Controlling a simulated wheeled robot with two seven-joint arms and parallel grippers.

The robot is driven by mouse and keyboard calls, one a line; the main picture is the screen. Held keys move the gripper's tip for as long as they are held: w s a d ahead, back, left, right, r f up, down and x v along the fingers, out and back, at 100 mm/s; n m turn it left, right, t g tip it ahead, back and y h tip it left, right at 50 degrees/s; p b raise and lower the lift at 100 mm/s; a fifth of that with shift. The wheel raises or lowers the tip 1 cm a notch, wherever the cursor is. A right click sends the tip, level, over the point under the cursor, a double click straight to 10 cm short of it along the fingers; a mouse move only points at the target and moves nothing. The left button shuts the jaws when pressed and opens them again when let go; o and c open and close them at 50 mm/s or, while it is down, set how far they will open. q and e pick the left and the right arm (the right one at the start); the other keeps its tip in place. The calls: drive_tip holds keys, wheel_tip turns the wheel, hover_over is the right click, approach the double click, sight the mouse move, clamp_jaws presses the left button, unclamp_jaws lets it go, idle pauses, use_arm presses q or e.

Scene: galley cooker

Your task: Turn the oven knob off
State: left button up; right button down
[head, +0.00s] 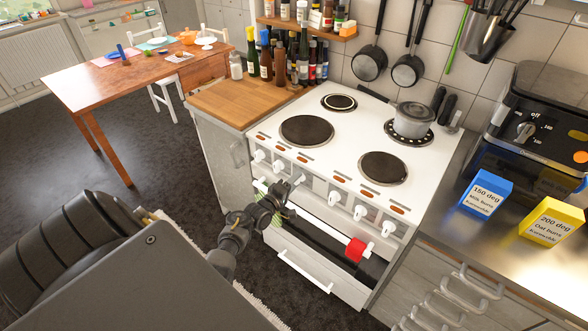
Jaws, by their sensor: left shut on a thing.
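The white cooker (345,130) stands in the middle, with a row of white knobs along its front panel. Two knobs (278,166) show left of my gripper, and three more knobs (360,212) show to its right. My left gripper (296,184) is at the front panel between these groups. It is shut on what appears to be a white oven knob, mostly hidden by the fingers. The knob's pointer and setting cannot be read. My right gripper is not in view.
A white oven handle bar (325,233) runs just below the knobs, with a red item (355,249) on it. A grey pot (412,119) stands on the back right hotplate. Blue (486,194) and yellow (551,221) boxes stand on the right counter.

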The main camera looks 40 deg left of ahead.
use_arm(q)
drive_tip(key=shift+n+p, duration=0.3)
drive_tip(key=shift+n, duration=0.8)
drive_tip(key=o, duration=1)
drive_tip(key=s, duration=1)
drive_tip(key=shift+s+d, duration=0.15)
drive_tip(key=shift+s, duration=0.25)
